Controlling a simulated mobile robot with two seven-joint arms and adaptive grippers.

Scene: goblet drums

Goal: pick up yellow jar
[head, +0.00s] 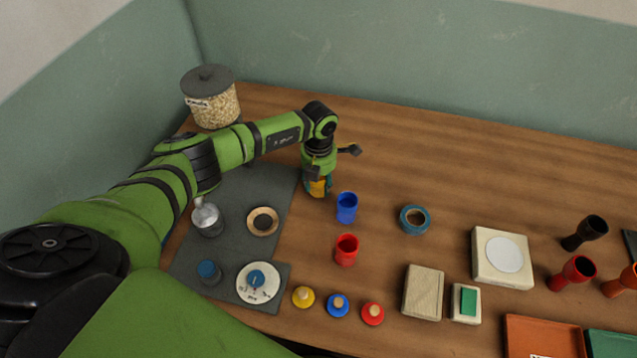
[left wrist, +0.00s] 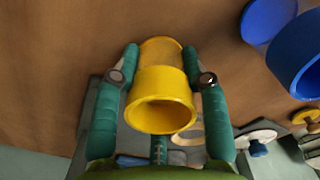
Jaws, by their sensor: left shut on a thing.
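The yellow jar (left wrist: 162,88) is a goblet-shaped cup with an open mouth facing the left wrist camera. In the left wrist view the two green fingers of my left gripper (left wrist: 161,65) press on its opposite sides. In the head view my left gripper (head: 318,183) points down, and only a small part of the yellow jar (head: 317,188) shows between the fingers. It is at or close to the table top; I cannot tell whether it touches the wood. My right gripper does not show.
A blue jar (head: 347,208) stands close to the right of the gripper, with a red jar (head: 346,249) in front of it. A blue tape roll (head: 415,219) lies farther right. A grey mat (head: 258,187) with small items lies left. Behind the gripper the table (head: 430,150) is clear.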

